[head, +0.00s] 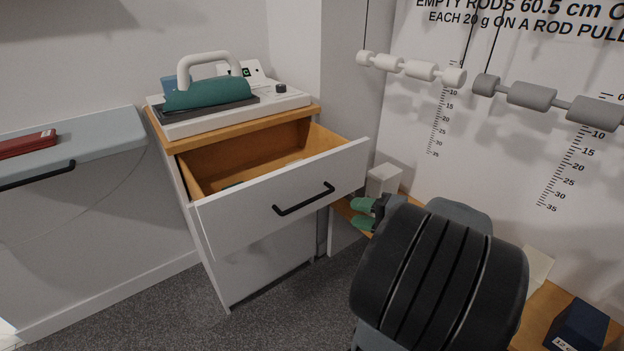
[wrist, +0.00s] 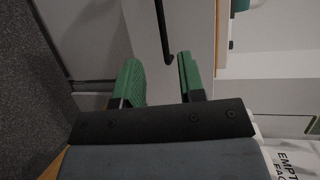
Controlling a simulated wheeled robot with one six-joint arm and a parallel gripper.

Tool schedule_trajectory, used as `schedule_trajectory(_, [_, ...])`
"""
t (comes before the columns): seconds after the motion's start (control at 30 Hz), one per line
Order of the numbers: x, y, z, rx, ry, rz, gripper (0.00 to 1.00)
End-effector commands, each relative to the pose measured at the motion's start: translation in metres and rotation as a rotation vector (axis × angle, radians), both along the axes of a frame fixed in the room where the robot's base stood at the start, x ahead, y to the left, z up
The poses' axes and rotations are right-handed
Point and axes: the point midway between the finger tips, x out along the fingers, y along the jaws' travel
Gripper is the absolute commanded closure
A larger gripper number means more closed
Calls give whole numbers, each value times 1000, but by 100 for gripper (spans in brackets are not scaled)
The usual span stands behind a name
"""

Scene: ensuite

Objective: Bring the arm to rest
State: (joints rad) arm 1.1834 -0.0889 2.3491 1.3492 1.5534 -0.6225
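My gripper (head: 363,213) has green finger pads and is at the right of the drawer front in the head view, in front of the wooden shelf. In the wrist view my gripper (wrist: 160,80) shows two green pads well apart with nothing between them. The black drawer handle (wrist: 165,45) lies beyond the pads there, apart from them. My dark arm covers the lower right of the head view. The white drawer (head: 285,195) is pulled open, and its black handle (head: 304,199) is free.
A white machine (head: 240,105) with a green part stands on the cabinet top. Rods with white weights (head: 410,68) and grey weights (head: 545,97) hang at the right. A dark blue block (head: 578,325) sits on the shelf. A red object (head: 27,144) lies at the left.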

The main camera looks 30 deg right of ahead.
Motion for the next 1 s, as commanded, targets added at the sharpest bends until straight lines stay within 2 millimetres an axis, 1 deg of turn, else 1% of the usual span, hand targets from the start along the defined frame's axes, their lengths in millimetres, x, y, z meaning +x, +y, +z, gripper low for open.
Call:
schedule_trajectory(0.17, [0,1,1,-1,3,3,63])
schedule_trajectory(0.23, [2,7,7,-9,20,24,63])
schedule_trajectory(0.27, [4,12,10,-16,37,41,63])
schedule_trajectory(0.37, [9,40,29,-59,127,137,63])
schedule_trajectory(0.47, [9,80,52,-154,265,277,63])
schedule_trajectory(0.5, [7,96,63,-210,325,337,63])
schedule_trajectory(0.6, [-3,130,88,-380,457,471,63])
schedule_trajectory(0.63, [-7,138,96,-437,489,505,63])
schedule_trajectory(0.7, [-14,152,115,-582,544,574,63])
schedule_trajectory(0.77, [-20,160,132,-706,573,622,63])
schedule_trajectory(0.8, [-22,164,143,-790,581,646,63])
schedule_trajectory(1.0, [-25,177,196,-1141,540,710,63])
